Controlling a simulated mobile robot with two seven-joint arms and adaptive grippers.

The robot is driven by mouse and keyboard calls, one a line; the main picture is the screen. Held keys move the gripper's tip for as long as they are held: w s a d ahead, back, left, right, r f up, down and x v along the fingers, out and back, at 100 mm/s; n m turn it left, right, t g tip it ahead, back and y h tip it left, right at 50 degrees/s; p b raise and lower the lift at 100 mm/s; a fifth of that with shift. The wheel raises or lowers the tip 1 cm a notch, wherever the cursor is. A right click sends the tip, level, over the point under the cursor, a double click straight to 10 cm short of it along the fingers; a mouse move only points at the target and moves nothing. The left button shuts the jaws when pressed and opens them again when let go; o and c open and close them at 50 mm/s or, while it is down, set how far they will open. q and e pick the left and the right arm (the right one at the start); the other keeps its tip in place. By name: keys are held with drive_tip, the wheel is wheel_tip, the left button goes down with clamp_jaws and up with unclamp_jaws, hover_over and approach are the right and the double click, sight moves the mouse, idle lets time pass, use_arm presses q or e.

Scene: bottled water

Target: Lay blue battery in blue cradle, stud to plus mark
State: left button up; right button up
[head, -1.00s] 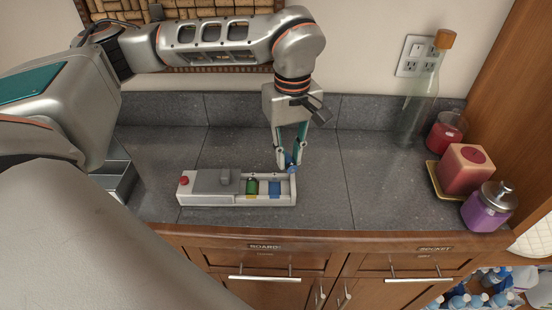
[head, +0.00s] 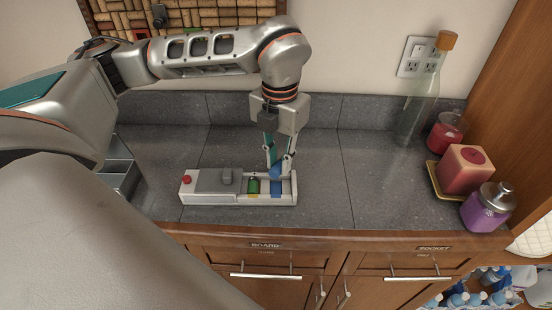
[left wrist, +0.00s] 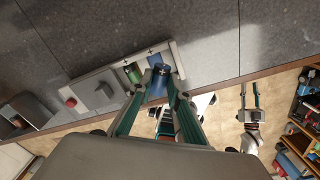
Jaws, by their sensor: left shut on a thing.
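My left gripper (head: 279,163) is shut on the blue battery (head: 275,171), over the right part of the grey case (head: 207,196). The battery looks tilted, with its lower end close to the blue cradle (head: 276,189); contact is unclear. In the left wrist view the blue battery (left wrist: 160,70) sits between the fingertips, its round end facing the case's far wall. A small plus mark (left wrist: 150,52) shows on that wall. The stud is too small to make out. My right gripper (left wrist: 249,95) shows in the left wrist view over the floor, its fingers apart and empty.
A green battery (head: 254,186) lies in the bay left of the blue cradle. The case has a red button (head: 186,180) and a grey lid with a knob. A bottle (head: 418,105), candles and a purple jar (head: 487,206) stand far right. The counter between is clear.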

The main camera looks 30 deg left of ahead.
sight(276, 165)
use_arm(q)
drive_tip(key=n, duration=0.6)
drive_tip(key=shift+s+a+n, duration=0.25)
drive_tip(key=shift+n, duration=0.05)
use_arm(e)
drive_tip(key=shift+d, duration=0.15)
use_arm(q)
drive_tip(key=shift+f, duration=0.1)
use_arm(e)
drive_tip(key=shift+f, duration=0.15)
